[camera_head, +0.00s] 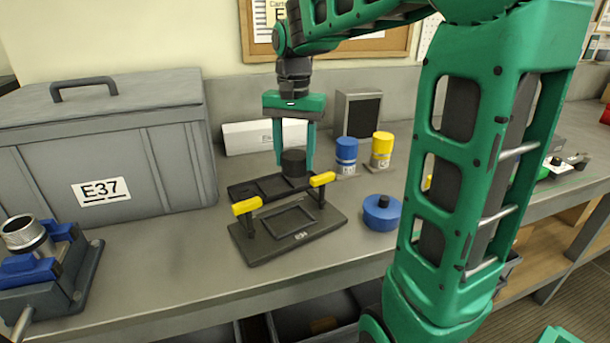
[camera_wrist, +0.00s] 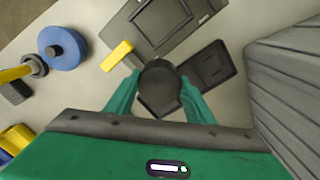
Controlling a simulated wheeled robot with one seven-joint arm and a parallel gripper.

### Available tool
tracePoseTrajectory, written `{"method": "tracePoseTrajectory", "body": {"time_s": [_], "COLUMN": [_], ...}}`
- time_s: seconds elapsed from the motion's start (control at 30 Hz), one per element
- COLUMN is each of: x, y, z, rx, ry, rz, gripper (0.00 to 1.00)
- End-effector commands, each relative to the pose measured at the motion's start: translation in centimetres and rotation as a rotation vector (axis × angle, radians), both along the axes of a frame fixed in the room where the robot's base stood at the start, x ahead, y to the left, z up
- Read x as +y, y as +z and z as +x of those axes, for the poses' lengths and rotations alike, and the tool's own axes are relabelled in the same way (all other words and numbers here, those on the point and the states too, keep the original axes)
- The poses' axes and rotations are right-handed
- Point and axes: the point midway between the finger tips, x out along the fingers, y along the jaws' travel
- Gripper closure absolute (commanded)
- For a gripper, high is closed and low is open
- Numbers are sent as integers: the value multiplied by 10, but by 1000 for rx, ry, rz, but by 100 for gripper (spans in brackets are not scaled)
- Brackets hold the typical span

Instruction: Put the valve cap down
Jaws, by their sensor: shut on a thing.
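My gripper (camera_head: 293,163) points down over the bench, its two green fingers shut on the sides of a black round cap (camera_head: 293,157), which I take as the valve cap. In the wrist view the cap (camera_wrist: 160,85) sits between the fingertips. It is over or on the right part of a dark tray (camera_head: 243,191) with square recesses; I cannot tell whether it touches. The tray also shows in the wrist view (camera_wrist: 210,68).
A blue round lidded piece (camera_head: 382,213) lies right of the plate. Blue (camera_head: 346,156) and yellow (camera_head: 382,149) canisters stand behind. A large grey case (camera_head: 120,150) marked E37 fills the left. A blue vise (camera_head: 40,262) stands front left. Bench between case and plate is clear.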

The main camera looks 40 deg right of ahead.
Motion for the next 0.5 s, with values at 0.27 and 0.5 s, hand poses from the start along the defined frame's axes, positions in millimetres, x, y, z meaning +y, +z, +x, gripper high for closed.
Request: {"method": "tracePoseTrajectory", "body": {"time_s": [0.27, 0.5], "x": [-49, -70], "y": [-33, -47], "z": [24, 34], "rx": [3, 1], "ry": [-2, -1], "rz": [1, 0], "gripper": [71, 71]}}
